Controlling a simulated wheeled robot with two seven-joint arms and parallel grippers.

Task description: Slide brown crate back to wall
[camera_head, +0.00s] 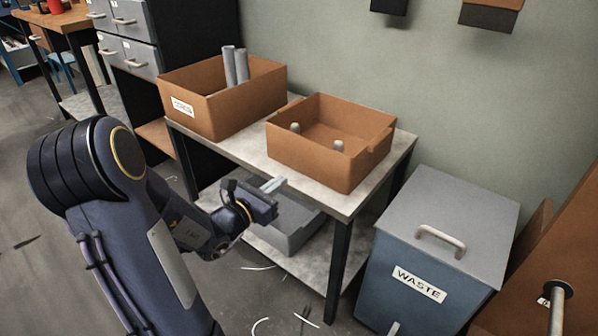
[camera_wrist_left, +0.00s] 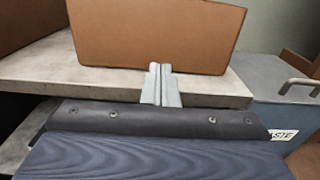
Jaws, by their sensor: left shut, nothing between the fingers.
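Two brown crates stand on a grey-topped table (camera_head: 362,192). The right brown crate (camera_head: 312,166) is low, with a notch in its rim and two short grey pegs inside. Its front face fills the upper middle of the left wrist view (camera_wrist_left: 155,35). The left brown crate (camera_head: 215,112) has a white label and holds two upright grey tubes. My left gripper (camera_head: 273,184) is shut and empty at the table's front edge, close to the right crate's front face. In the left wrist view its fingertips (camera_wrist_left: 160,70) overlap the crate's lower edge; I cannot tell if they touch. My right gripper is not in view.
A blue-grey WASTE bin (camera_head: 440,250) with a handled lid stands right of the table. A grey bin (camera_head: 285,225) sits on the lower shelf. The green wall (camera_head: 330,55) is behind the table. Grey drawers (camera_head: 128,55) stand at the left. White scraps lie on the floor.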

